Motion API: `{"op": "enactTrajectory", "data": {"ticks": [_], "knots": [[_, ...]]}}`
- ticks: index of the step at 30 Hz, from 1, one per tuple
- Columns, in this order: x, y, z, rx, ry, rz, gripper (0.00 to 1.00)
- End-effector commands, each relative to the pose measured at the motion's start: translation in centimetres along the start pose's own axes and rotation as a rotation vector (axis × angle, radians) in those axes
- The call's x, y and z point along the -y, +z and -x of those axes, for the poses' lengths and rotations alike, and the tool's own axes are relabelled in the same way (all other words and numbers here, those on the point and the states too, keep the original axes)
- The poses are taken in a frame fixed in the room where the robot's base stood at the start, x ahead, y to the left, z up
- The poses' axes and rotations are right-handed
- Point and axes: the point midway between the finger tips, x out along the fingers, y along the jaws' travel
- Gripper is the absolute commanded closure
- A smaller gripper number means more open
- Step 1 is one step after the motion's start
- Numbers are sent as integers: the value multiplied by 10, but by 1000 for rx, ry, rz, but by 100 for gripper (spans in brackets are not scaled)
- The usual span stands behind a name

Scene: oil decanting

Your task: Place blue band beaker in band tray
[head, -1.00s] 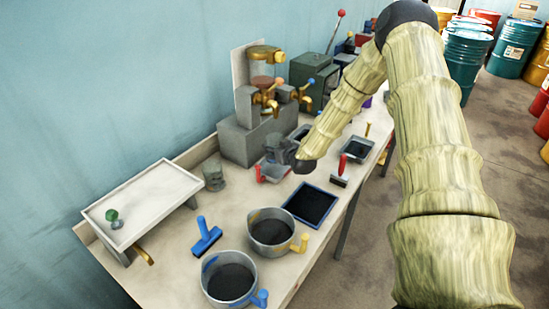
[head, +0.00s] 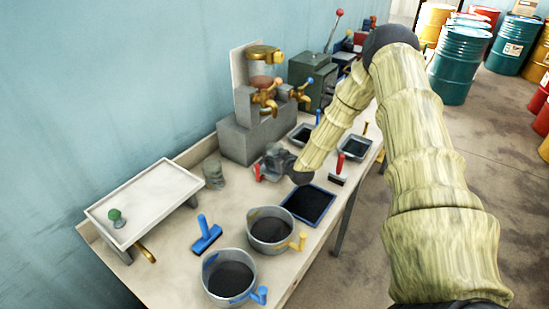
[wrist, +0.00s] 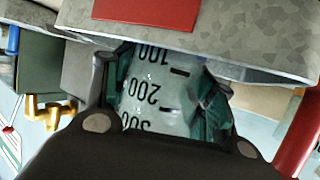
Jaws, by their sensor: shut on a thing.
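My gripper (wrist: 165,100) is shut on a clear beaker (wrist: 155,88) with black 100, 200 and 300 marks in the wrist view. No blue band shows on the part I see. In the head view my gripper (head: 270,163) is over the table in front of the tap stand and hides the beaker. A grey metal tray (wrist: 255,35) with a red patch (wrist: 145,12) is close beyond the beaker in the wrist view; I cannot tell whether they touch. A blue-rimmed dark tray (head: 308,204) lies nearer on the table. I cannot tell which is the band tray.
The tap stand (head: 240,140) is behind my gripper. A grey-green jar (head: 213,174) stands to its left. A red-handled scraper (head: 338,170) is right.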

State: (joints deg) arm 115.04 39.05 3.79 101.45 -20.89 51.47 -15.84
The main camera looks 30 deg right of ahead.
Motion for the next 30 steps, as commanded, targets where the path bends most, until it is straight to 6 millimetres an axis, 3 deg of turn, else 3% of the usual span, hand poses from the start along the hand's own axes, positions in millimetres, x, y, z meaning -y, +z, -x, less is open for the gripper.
{"op": "enactTrajectory", "data": {"ticks": [6, 7, 10, 23, 30], "knots": [[0, 3, -1, 0, 0, 0, 74], [0, 2, -1, 0, 0, 0, 41], [0, 2, -1, 0, 0, 0, 23], [0, -2, 1, 0, 0, 0, 23], [0, 1, 21, -1, 0, 0, 23]]}}
